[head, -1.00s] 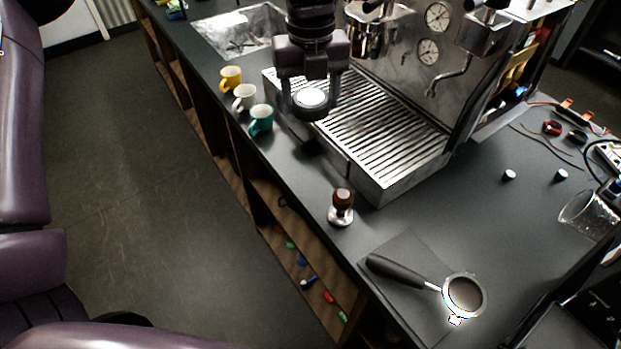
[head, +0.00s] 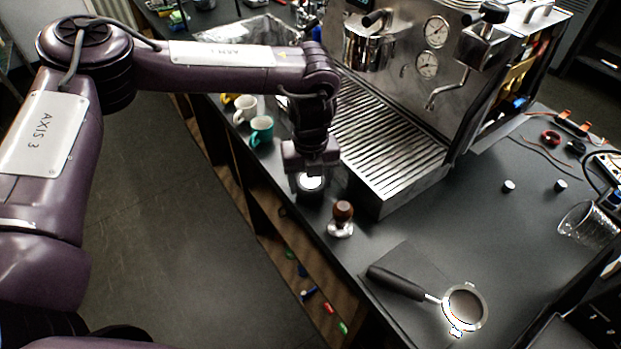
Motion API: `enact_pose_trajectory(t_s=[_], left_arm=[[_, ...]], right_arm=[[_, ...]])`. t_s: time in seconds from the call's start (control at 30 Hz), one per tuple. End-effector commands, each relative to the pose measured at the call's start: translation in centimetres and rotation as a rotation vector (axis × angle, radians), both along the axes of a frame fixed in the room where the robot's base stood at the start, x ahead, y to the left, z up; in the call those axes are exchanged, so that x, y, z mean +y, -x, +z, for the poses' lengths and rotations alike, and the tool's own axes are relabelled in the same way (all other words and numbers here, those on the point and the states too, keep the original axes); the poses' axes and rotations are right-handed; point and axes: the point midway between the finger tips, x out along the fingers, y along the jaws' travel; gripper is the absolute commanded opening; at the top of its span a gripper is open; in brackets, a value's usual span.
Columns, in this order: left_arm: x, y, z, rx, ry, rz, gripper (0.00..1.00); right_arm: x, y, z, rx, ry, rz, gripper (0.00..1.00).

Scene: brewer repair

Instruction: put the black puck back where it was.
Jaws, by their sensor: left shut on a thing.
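The black puck (head: 311,184) has a pale round top and a dark side. My left gripper (head: 311,173) is shut on it, reaching in from the upper left with the fingers pointing down. The puck is over the counter's front strip, beside the front left edge of the drip tray (head: 384,128) and just behind the wooden-handled tamper (head: 341,218). I cannot tell whether it touches the counter (head: 480,225). My right gripper is out of view.
A portafilter (head: 465,306) lies on a dark mat at the front. White and teal cups (head: 261,131) stand left of the espresso machine (head: 420,45). A glass (head: 586,224) is tipped at the right. The counter right of the tamper is mostly clear.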

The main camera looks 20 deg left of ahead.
Motion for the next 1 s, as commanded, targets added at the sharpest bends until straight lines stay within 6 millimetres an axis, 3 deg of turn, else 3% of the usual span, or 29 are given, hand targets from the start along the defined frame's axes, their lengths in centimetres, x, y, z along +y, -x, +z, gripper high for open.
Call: enact_pose_trajectory(t_s=[0.47,0.5,0.6,0.63,1.0], left_arm=[[-0.03,-0.02,-1.18,-0.001,0.000,0.000,0.24],[-0.01,-0.02,-1.08,-0.001,0.000,0.000,0.66],[0.00,-0.01,-1.08,-0.001,0.000,0.000,0.79],[0.00,-0.01,-1.07,-0.001,0.000,0.000,0.82],[-0.02,-0.08,-0.49,-0.003,0.001,0.000,0.82]], right_arm=[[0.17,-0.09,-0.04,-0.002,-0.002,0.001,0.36],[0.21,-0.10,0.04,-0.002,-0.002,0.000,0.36],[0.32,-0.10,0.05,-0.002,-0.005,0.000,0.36],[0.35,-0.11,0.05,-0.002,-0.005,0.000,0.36],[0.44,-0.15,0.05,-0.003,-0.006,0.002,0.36]])
